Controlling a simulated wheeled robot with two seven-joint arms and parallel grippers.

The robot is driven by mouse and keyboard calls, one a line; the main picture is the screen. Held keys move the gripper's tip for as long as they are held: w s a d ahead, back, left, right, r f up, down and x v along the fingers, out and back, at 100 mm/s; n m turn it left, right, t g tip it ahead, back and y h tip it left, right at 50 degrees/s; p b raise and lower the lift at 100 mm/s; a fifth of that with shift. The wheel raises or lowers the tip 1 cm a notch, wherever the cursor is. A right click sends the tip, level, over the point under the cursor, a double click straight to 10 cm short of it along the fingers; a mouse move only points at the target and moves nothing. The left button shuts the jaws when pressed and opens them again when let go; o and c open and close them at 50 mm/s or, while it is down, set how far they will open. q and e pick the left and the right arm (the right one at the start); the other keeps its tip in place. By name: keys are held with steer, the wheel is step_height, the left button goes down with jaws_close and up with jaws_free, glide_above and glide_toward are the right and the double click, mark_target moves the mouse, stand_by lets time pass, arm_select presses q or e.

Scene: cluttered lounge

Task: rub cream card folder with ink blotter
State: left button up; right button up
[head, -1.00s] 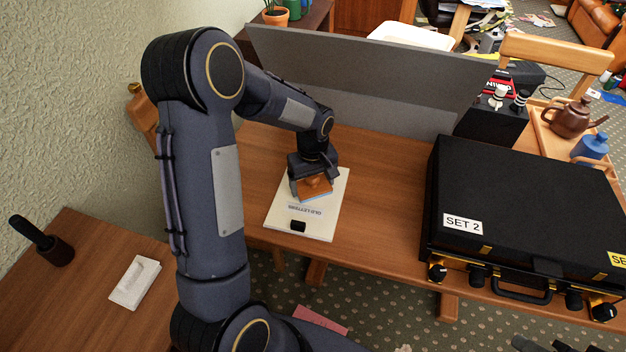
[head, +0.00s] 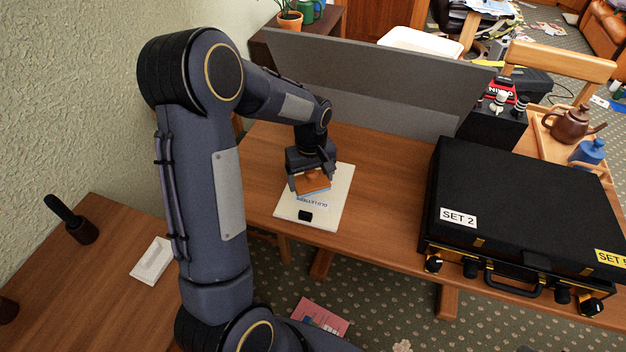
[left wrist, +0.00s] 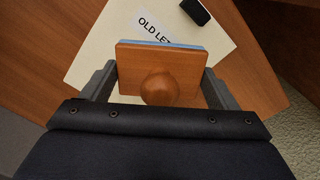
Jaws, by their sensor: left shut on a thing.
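The cream card folder (head: 335,209) lies flat on the wooden table, with a white label reading "OLD LETTERS" and a small black block (head: 305,216) near its front edge. The ink blotter (head: 313,181), a wooden block with a round knob and a bluish underside, is held over the folder and covers part of the label. My left gripper (head: 311,176) is shut on the blotter. In the left wrist view the blotter (left wrist: 180,62) sits between both fingers, above the folder (left wrist: 95,50). Whether its underside touches the folder is hard to tell. My right gripper is not in view.
A black case (head: 530,200) marked "SET 2" fills the table's right side. A grey panel (head: 390,90) stands along the back. A side table at left holds a dark-handled tool (head: 77,222) and a white block (head: 152,260). Bare table lies between folder and case.

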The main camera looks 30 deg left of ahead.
arm_select(q)
steer(key=shift+r+p, duration=1.15)
steer(key=shift+r, duration=0.65)
